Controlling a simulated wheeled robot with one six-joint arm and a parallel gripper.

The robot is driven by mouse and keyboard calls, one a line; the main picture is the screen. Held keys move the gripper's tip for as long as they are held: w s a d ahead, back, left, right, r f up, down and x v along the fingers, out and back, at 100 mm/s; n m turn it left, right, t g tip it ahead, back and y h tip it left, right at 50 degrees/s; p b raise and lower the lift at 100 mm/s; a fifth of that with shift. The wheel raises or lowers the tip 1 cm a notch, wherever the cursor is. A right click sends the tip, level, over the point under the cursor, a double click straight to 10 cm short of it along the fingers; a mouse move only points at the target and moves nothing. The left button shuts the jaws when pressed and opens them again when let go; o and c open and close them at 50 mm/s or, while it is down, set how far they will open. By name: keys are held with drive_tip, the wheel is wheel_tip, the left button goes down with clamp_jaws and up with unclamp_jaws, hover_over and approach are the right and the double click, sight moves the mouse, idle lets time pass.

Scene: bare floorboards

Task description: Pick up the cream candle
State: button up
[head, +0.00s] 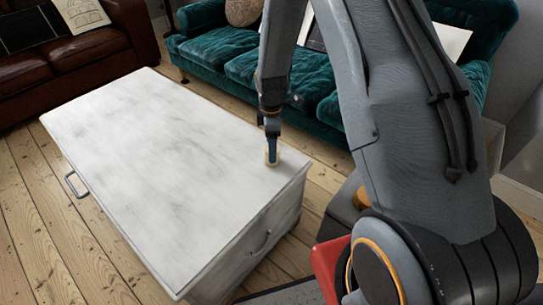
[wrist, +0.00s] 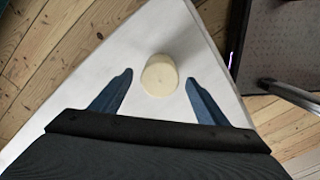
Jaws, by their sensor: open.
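The cream candle (wrist: 159,76) is a short, round, pale cylinder standing on the white chest (wrist: 160,30) near one corner. In the head view only a sliver of the candle (head: 273,161) shows, at the chest's right end, mostly hidden behind my gripper. My gripper (head: 271,150) points down at it. In the wrist view my gripper (wrist: 158,78) is open, with one blue finger on either side of the candle and a visible gap to each. The candle's lower part is not clearly seen.
The white chest (head: 150,130) has a wide bare top and metal handles. A teal sofa (head: 250,70) stands behind it, and a brown leather sofa (head: 75,60) is at the upper left. Bare floorboards (head: 50,220) lie at the left. A dark panel (wrist: 285,40) shows at the wrist view's right.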

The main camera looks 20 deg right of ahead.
wheel_tip(320, 180, down, 4)
drive_tip(key=shift+d+f, duration=0.1)
drive_tip(key=shift+f, duration=0.15)
drive_tip(key=c, duration=1.3)
